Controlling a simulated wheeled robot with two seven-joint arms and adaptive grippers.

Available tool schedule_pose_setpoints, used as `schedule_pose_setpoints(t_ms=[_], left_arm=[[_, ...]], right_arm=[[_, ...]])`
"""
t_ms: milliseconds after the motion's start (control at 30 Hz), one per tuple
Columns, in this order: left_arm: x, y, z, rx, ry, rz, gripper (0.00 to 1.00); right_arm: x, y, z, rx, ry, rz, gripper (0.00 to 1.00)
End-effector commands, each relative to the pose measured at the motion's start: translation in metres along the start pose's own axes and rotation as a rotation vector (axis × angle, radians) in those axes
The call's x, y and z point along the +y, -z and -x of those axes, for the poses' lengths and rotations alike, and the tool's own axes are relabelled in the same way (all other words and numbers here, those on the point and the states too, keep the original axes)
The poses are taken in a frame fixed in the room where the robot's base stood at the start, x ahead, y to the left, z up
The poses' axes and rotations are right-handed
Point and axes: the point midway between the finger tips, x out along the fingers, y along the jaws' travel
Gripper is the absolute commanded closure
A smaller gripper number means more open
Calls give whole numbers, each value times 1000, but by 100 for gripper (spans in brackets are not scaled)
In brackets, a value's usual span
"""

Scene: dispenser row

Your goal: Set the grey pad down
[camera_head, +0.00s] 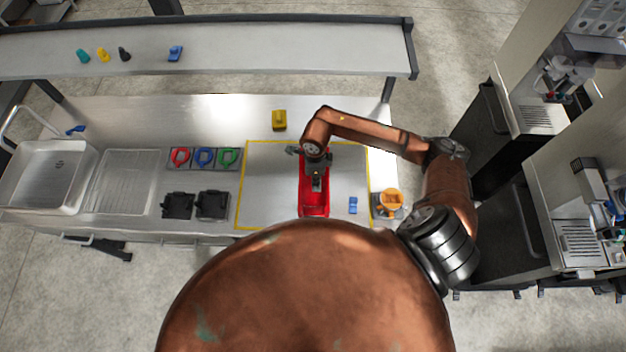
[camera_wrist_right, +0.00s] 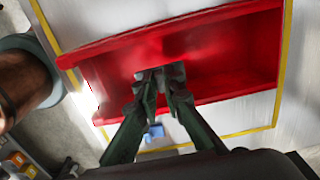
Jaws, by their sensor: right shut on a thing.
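My right gripper (camera_head: 316,183) is over the red tray (camera_head: 314,210), which lies inside the yellow outline on the steel counter. In the right wrist view the two fingers (camera_wrist_right: 160,82) are closed together on a small grey piece, the grey pad (camera_wrist_right: 158,72). The fingers hide most of the pad. Behind it is the inside of the red tray (camera_wrist_right: 235,60), otherwise empty where I can see. I cannot tell whether the pad touches the tray floor. My left gripper is not in view.
A small blue block (camera_head: 353,205) lies right of the tray, and an orange cup (camera_head: 390,201) stands past the yellow line. A yellow block (camera_head: 279,120) is behind. The outlined area's left is clear.

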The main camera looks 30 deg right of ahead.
Motion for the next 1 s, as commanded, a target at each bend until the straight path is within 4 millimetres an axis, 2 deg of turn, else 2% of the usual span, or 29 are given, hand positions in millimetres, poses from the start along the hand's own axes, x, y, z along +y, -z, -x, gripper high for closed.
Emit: schedule_pose_setpoints(t_ms=[267, 467, 867, 900, 1000], left_arm=[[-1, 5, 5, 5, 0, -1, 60], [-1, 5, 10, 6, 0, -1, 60], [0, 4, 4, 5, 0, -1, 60], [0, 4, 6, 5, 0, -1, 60], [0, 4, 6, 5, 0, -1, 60]], right_arm=[[-8, -10, -16, 0, -2, -1, 100], [-8, -8, -42, -1, -1, -1, 100], [-9, -8, -49, -1, 1, 0, 100], [-8, -8, -48, -1, 1, 0, 89], [-8, -8, -47, -1, 1, 0, 82]])
